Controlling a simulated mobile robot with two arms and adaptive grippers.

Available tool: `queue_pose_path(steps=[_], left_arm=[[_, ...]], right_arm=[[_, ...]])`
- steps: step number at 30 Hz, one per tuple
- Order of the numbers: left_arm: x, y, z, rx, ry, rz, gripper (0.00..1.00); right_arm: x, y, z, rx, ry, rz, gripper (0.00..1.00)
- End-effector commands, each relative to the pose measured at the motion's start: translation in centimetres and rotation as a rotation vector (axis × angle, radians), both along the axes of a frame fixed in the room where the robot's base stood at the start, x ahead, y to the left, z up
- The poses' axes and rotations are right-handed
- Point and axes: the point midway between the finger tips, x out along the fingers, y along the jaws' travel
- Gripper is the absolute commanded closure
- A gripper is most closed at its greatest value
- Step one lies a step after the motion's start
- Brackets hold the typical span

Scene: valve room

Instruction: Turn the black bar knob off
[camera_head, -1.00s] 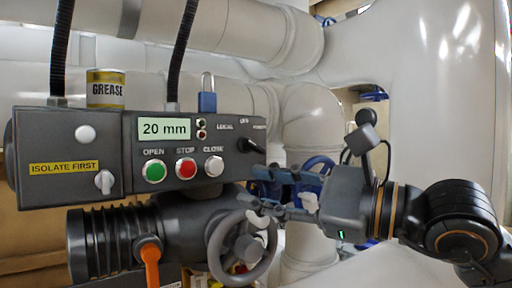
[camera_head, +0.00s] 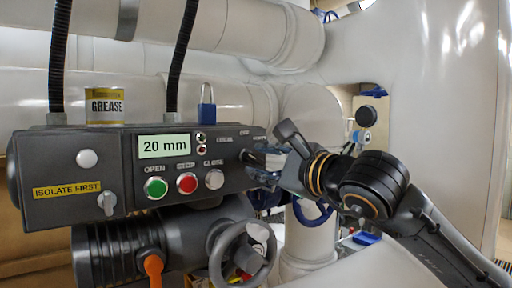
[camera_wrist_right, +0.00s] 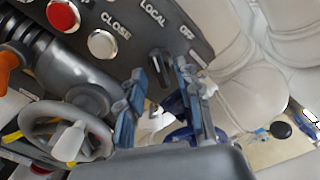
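The black bar knob (camera_head: 248,156) sits at the right end of the grey control panel (camera_head: 122,160), below the LOCAL and OFF labels. In the right wrist view the knob (camera_wrist_right: 159,62) is dark and lies between the two fingertips in the picture. My right gripper (camera_head: 261,167) is at the panel's right end, its blue-grey fingers towards the knob. In the right wrist view the gripper (camera_wrist_right: 160,72) is open, with a gap on both sides of the knob; contact is not visible. The knob's exact pointing is hard to read. My left gripper is out of view.
A grease can (camera_head: 104,106) stands on top. A grey handwheel (camera_head: 243,258) and an orange lever (camera_head: 153,268) are below. Pale pipes stand behind.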

Motion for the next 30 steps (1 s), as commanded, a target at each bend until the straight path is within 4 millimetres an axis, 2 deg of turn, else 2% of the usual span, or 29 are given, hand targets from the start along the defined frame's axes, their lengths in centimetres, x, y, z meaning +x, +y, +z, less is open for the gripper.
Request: queue_pose_path(steps=[1, 6, 15, 16, 21, 30], left_arm=[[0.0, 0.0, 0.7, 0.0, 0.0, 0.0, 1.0], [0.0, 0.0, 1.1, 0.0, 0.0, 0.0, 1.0], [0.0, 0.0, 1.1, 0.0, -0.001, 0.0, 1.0], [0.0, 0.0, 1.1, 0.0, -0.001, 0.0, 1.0], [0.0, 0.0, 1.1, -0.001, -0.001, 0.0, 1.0], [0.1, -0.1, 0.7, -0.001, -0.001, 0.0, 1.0]], right_arm=[[0.6, 0.4, 0.3, 0.0, 0.003, 0.0, 0.66], [1.6, 1.2, 0.1, 0.001, 0.001, 0.0, 0.66], [1.8, 1.3, 0.0, 0.0, 0.0, 0.0, 0.66], [1.8, 1.3, 0.0, 0.0, 0.0, 0.0, 0.68], [1.8, 1.3, 0.0, 0.001, 0.001, 0.0, 1.0], [1.8, 1.3, -0.2, 0.01, 0.007, 0.001, 1.0]])
